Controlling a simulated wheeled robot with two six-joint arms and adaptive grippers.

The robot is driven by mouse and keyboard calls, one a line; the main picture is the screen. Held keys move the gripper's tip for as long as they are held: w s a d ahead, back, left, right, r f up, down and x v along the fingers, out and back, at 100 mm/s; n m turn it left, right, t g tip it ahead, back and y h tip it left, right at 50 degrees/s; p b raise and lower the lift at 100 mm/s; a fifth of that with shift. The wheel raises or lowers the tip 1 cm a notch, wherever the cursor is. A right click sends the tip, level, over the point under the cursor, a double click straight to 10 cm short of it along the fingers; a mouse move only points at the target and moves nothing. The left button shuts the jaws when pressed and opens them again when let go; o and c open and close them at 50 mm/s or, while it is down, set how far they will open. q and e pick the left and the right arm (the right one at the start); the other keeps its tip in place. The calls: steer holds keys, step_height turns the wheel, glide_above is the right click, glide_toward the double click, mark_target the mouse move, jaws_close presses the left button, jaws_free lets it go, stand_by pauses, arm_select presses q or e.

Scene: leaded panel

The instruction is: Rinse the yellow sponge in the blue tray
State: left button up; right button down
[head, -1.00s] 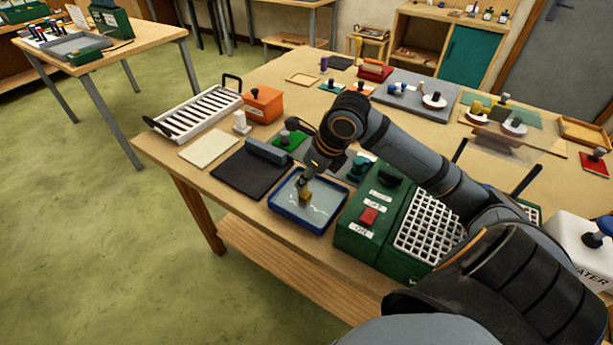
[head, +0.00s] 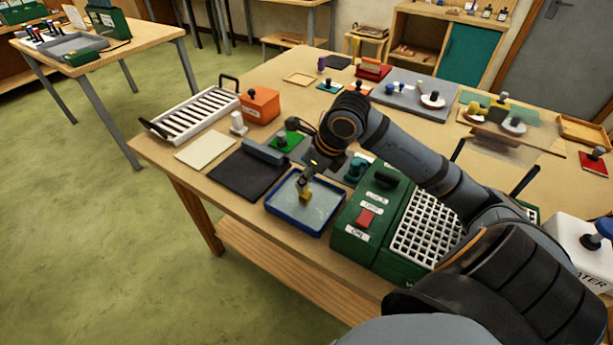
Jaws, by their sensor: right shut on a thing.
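The blue tray (head: 318,234) sits near the front edge of the table and holds pale liquid. My right gripper (head: 305,187) points down over the tray and is shut on the yellow sponge (head: 305,196). The sponge is at the tray's left-middle, low over or in the liquid; I cannot tell how deep it is. My left gripper is not in view.
A green machine (head: 350,245) with a red switch and white grid stands right of the tray. A black mat (head: 245,178) with a grey block lies to its left. A white slotted rack (head: 195,118) and orange box (head: 261,104) stand farther back.

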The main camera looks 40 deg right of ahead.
steer(key=shift+r+p, duration=2.45)
steer(key=shift+r, duration=0.05)
step_height(320, 180, up, 3)
steer(key=p, duration=0.3)
